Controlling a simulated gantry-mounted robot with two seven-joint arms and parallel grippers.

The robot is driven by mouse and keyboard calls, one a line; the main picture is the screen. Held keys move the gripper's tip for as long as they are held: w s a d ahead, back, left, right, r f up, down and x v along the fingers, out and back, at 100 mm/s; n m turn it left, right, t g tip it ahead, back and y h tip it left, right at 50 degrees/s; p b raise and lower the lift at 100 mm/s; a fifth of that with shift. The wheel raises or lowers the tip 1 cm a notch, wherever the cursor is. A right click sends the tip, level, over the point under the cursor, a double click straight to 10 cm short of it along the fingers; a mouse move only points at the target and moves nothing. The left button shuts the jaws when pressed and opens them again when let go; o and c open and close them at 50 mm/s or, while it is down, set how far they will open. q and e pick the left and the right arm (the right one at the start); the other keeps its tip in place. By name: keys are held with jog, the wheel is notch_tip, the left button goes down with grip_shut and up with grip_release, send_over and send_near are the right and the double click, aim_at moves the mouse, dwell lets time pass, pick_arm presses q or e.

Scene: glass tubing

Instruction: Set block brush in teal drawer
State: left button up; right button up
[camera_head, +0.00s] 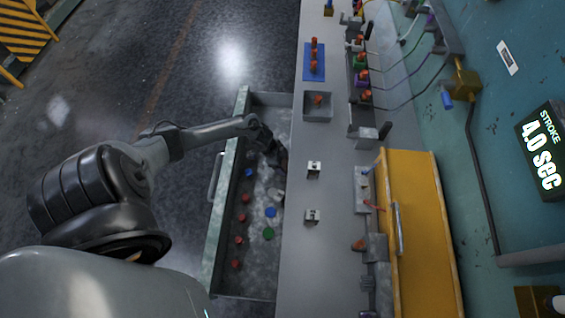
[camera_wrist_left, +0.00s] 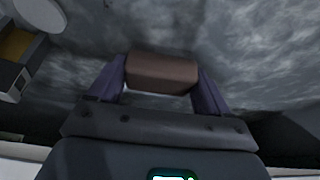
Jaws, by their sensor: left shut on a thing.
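The teal drawer (camera_head: 229,162) is open, to the left of the grey bench in the head view. My left arm reaches in from the left, and its gripper (camera_head: 278,152) is over or inside the drawer's upper half. In the left wrist view a brown block, apparently the block brush (camera_wrist_left: 161,72), sits between the two purplish fingers of my left gripper (camera_wrist_left: 162,80). The gripper is shut on it. The drawer's mottled grey floor shows behind it; whether the block touches the floor I cannot tell. My right gripper is out of view.
Several red caps (camera_head: 239,240), blue caps (camera_head: 270,212) and a green cap (camera_head: 268,233) lie in the drawer's lower half. The grey bench (camera_head: 335,215) runs along the drawer's right side. A yellow cabinet (camera_head: 425,225) stands farther right.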

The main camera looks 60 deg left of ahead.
pick_arm(q)
jog(key=shift+f, duration=0.1)
jog(key=o, duration=0.6)
jog(key=shift+f, duration=0.1)
jog(key=shift+c, duration=0.2)
jog(key=o, duration=0.4)
jog(key=shift+r, duration=0.4)
jog(key=p+v, duration=0.3)
jog(key=v, duration=0.8)
jog(key=shift+s+a+r, duration=0.1)
jog(key=shift+s+r, duration=0.05)
jog(key=shift+r, duration=0.15)
